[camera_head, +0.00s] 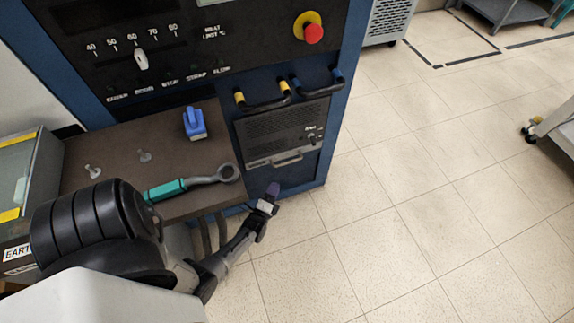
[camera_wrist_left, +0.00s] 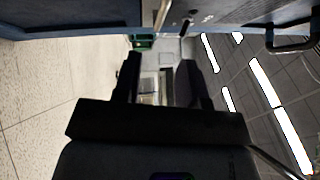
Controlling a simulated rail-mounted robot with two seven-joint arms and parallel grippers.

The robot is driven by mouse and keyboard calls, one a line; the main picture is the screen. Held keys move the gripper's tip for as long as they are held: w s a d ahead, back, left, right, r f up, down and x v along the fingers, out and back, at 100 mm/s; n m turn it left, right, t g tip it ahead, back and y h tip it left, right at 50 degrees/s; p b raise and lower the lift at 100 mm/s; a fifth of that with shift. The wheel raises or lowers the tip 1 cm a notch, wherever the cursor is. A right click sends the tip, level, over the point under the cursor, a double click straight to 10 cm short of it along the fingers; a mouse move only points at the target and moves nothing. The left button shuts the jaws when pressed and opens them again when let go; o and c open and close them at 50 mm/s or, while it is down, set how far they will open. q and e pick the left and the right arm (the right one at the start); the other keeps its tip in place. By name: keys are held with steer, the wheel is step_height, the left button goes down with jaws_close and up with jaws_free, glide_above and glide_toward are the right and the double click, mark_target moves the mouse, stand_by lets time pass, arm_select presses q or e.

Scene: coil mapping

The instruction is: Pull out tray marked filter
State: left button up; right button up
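In the head view a dark vented drawer front (camera_head: 288,131) sits in the lower part of the blue cabinet, with a pull handle (camera_head: 287,160) at its bottom edge. It looks closed. Its small label is too small to read, so I cannot confirm that it says filter. My left gripper (camera_head: 270,196) is below and slightly left of that handle, apart from it, near the cabinet's lower edge. In the left wrist view its two fingers (camera_wrist_left: 160,80) are apart with nothing between them. My right gripper is not in view.
Two black handles, one with yellow ends (camera_head: 264,106) and one with blue ends (camera_head: 317,91), stick out above the drawer. A brown worktop (camera_head: 105,168) with a teal-handled wrench (camera_head: 190,183) and a blue clip-like object (camera_head: 194,124) lies left.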

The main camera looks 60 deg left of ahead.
arm_select(q)
steer(key=shift+b+x, duration=1.85)
steer(key=shift+x, duration=4)
steer(key=shift+r, duration=0.15)
jaws_close()
